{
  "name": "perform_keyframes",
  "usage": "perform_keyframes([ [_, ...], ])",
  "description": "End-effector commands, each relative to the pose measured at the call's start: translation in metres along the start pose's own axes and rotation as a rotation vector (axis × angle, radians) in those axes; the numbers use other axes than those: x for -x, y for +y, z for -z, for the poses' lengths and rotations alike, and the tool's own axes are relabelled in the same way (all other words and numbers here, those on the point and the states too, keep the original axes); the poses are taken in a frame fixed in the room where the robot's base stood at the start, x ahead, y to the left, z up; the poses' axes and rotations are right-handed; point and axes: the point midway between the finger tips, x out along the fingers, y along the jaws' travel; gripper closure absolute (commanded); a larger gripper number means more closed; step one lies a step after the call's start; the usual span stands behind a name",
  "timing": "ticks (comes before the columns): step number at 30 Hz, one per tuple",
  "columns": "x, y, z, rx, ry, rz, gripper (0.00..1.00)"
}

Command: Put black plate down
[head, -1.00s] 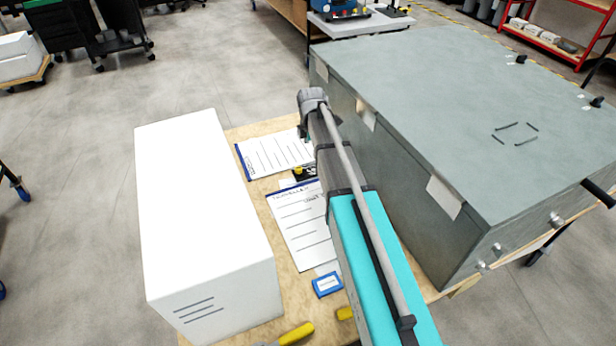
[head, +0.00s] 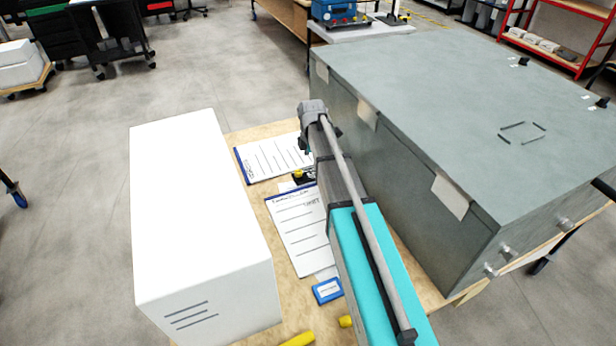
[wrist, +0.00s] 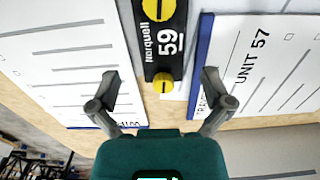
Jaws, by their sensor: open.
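The black plate (wrist: 160,42) has yellow knobs and the white marking "Norquell 59". In the wrist view it lies between two printed sheets, its top cut off by the frame edge. In the head view, a small part of the black plate (head: 304,180) shows beside my arm, on the wooden table. My gripper (wrist: 161,82) is open, its fingers apart on either side of the plate's near end, with nothing between them touching the plate that I can see. In the head view my arm hides the gripper's fingers.
A large grey cabinet (head: 430,120) stands close on the right, a white box (head: 200,220) on the left. A sheet marked "UNIT 57" (wrist: 262,65) and another sheet (wrist: 65,65) flank the plate. A blue-edged card (head: 327,291) and yellow-handled items lie nearer.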

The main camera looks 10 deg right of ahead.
Motion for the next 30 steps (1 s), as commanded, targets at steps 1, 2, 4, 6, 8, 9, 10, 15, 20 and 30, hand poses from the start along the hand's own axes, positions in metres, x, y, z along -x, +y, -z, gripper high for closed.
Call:
perform_keyframes([
  [1, -0.001, 0.000, 0.000, 0.000, 0.000, 0.000, 0.00],
  [2, -0.002, 0.000, 0.000, 0.000, 0.000, 0.000, 0.00],
  [4, -0.004, -0.001, 0.000, 0.000, 0.000, 0.000, 0.00],
  [6, -0.007, -0.001, 0.000, 0.000, 0.000, 0.000, 0.00],
  [8, -0.011, -0.001, 0.000, 0.000, 0.000, 0.000, 0.00],
  [9, -0.014, -0.002, 0.000, 0.000, 0.000, 0.000, 0.00],
  [10, -0.016, -0.002, 0.000, 0.000, 0.000, 0.000, 0.00],
  [15, -0.030, -0.004, 0.000, 0.000, 0.000, 0.000, 0.00],
  [20, -0.042, -0.004, 0.000, -0.001, 0.000, 0.000, 0.00],
  [30, -0.052, -0.004, 0.000, -0.001, 0.000, 0.000, 0.00],
])
